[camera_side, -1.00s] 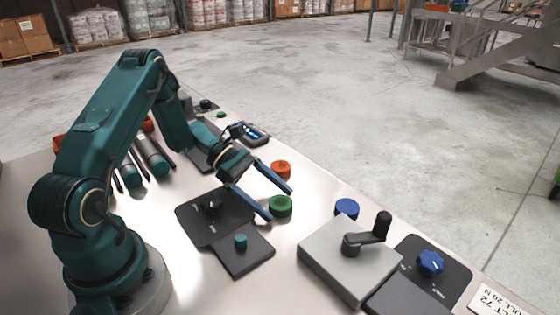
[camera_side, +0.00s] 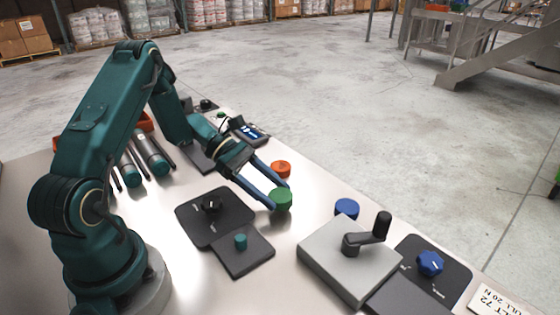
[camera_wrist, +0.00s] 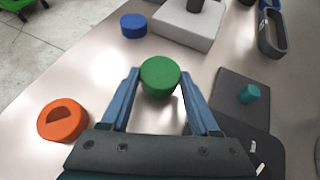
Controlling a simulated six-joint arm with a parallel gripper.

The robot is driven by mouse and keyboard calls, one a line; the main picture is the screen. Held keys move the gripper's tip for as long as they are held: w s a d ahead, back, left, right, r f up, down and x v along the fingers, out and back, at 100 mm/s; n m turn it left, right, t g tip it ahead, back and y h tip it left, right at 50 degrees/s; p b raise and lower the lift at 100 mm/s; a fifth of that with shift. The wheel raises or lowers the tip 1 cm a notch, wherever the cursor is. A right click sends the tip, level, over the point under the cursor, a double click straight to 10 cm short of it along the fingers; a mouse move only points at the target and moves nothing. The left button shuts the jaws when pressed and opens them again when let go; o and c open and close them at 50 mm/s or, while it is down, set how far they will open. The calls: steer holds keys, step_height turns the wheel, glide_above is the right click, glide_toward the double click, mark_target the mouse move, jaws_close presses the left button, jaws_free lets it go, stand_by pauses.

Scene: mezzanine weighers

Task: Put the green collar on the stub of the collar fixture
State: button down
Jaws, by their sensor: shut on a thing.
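The green collar (camera_side: 281,199) is between the blue fingers of my gripper (camera_side: 277,197), which is shut on it. In the wrist view the collar (camera_wrist: 160,77) sits at the fingertips, its round top facing the camera. Whether it is clear of the table is hard to tell, but it looks slightly raised. The collar fixture is a dark plate (camera_side: 246,262) with a teal stub (camera_side: 240,241) standing upright and bare. The stub (camera_wrist: 249,93) lies to the right of my gripper in the wrist view.
An orange collar (camera_side: 281,169) and a blue collar (camera_side: 346,208) stand near the held one. A grey block with a black crank (camera_side: 366,240) and a blue star knob (camera_side: 430,263) are at right. A dark dial plate (camera_side: 197,222) adjoins the fixture.

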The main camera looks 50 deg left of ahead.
steer(key=r, duration=0.2)
steer(key=a+r, duration=0.1)
steer(key=shift+s+a, duration=0.1)
steer(key=shift+s, duration=0.15)
steer(key=s+d+r+v, duration=0.1)
steer(key=s+v, duration=0.1)
steer(key=v, duration=0.9)
steer(key=w+d+r+n+t+y, duration=0.2)
steer(key=d+r+n+t, duration=0.1)
steer(key=d+r, duration=0.7)
steer(key=m+g+h, duration=0.3)
steer(key=m+g, duration=0.6)
glide_above(239, 236)
steer(key=a, duration=0.2)
step_height(239, 236, down, 15)
steer(key=shift+w+d+r, duration=0.1)
steer(key=shift+f, duration=1.95)
steer(key=shift+f, duration=0.3)
